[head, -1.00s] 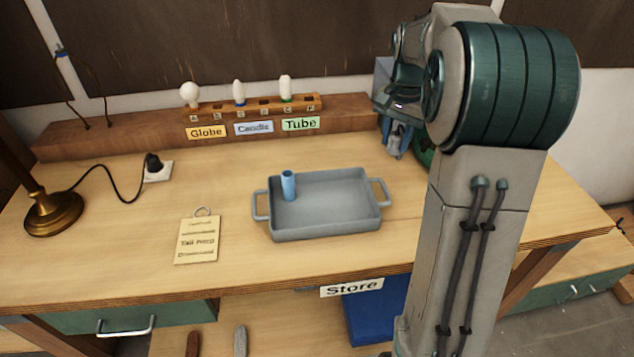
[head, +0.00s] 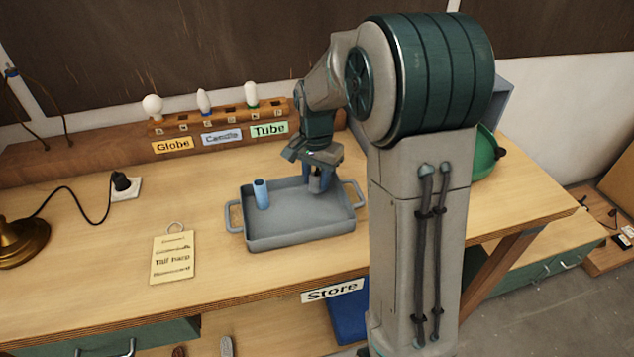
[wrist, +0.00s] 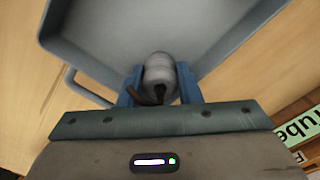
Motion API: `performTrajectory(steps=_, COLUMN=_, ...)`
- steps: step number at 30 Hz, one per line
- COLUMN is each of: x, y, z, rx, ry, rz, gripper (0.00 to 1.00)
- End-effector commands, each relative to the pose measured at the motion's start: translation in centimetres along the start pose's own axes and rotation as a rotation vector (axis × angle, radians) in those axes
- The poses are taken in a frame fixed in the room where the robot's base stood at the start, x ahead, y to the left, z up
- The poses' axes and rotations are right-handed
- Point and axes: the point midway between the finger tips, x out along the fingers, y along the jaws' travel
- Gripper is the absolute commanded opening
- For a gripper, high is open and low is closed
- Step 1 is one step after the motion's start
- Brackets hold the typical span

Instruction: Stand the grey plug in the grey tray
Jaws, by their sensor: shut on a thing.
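The grey tray (head: 285,236) stands on the workbench, with a blue cylinder (head: 261,194) upright in its left part. My gripper (head: 319,184) is over the tray's right back part, pointing down. In the wrist view its blue jaws (wrist: 160,88) are shut on the grey plug (wrist: 159,68), a rounded grey piece with a dark cord-like end. The tray's inside and rim (wrist: 90,67) show beyond the plug. In the head view the plug is small and partly hidden by the jaws. I cannot tell whether it touches the tray floor.
A bulb rack (head: 215,118) with Globe, Candle and Tube labels stands behind the tray. A paper tag (head: 173,258) lies left of the tray. A black plug in a white socket (head: 124,187) and a brass lamp base (head: 20,240) are further left. A green bowl-like thing (head: 486,155) is at right.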

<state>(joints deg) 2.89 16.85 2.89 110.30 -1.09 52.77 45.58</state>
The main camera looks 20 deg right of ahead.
Motion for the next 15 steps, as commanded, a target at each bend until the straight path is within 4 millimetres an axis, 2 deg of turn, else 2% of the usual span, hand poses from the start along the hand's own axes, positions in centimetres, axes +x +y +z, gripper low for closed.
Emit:
performTrajectory(steps=3, x=1.7, y=0.1, z=0.0, rx=-0.001, ry=-0.003, rz=0.003, gripper=0.05)
performTrajectory(steps=5, x=2.2, y=0.0, z=0.0, rx=-0.001, ry=-0.001, rz=0.002, gripper=0.05)
performTrajectory(steps=15, x=2.6, y=0.0, z=0.0, rx=-0.002, ry=0.0, rz=0.0, gripper=0.05)
